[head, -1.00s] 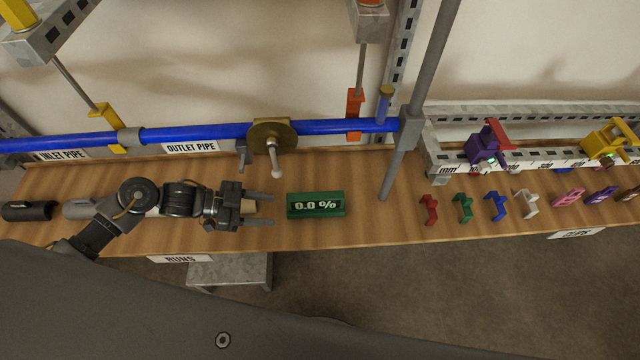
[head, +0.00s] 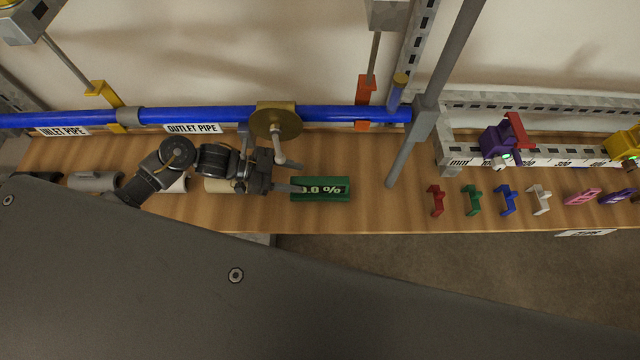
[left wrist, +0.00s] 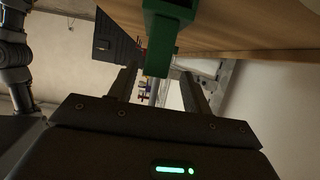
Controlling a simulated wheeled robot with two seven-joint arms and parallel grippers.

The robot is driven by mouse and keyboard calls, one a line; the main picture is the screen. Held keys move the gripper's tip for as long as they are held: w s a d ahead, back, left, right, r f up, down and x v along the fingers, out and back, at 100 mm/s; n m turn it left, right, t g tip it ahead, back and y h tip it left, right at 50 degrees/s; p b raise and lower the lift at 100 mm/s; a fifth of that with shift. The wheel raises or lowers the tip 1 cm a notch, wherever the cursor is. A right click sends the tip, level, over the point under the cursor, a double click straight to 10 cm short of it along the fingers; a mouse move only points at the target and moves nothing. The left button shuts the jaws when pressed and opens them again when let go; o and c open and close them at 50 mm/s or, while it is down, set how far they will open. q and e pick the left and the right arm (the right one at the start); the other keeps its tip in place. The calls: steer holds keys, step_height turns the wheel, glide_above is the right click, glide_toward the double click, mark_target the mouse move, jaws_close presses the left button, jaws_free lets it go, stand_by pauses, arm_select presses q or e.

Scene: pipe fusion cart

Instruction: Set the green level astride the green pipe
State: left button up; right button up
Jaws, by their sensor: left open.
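The green level (head: 335,197), with a "0.0 %" display, lies on the wooden shelf (head: 365,215). My left gripper (head: 299,178) is open and empty at the level's left end, its fingertips overlapping that end in the head view. In the left wrist view the level (left wrist: 161,45) shows at top centre, with its end between the lines of the two open fingers (left wrist: 158,74). I cannot tell whether the fingers touch it. No green pipe shows in these frames; the pipe in view is blue. My right gripper is not in view.
The blue pipe (head: 345,114) with a brass valve (head: 276,122) runs behind the shelf. A grey post (head: 410,150) stands right of the level. Several coloured clips, including a green one (head: 471,198), lie further right. Pale pipe pieces (head: 95,181) lie at left.

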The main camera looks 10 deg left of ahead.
mark_target(311, 183)
arm_select(q)
steer(key=shift+d, duration=0.1)
steer(key=x, duration=0.1)
steer(key=p+x, duration=0.1)
steer(key=x, duration=0.1)
steer(key=p+x, duration=0.1)
steer(key=shift+s+d, duration=0.25)
steer(key=shift+d, duration=0.05)
steer(key=shift+d+f, duration=0.2)
steer(key=shift+d, duration=0.05)
steer(key=shift+c, duration=0.3)
jaws_close()
steer(key=shift+r, duration=0.1)
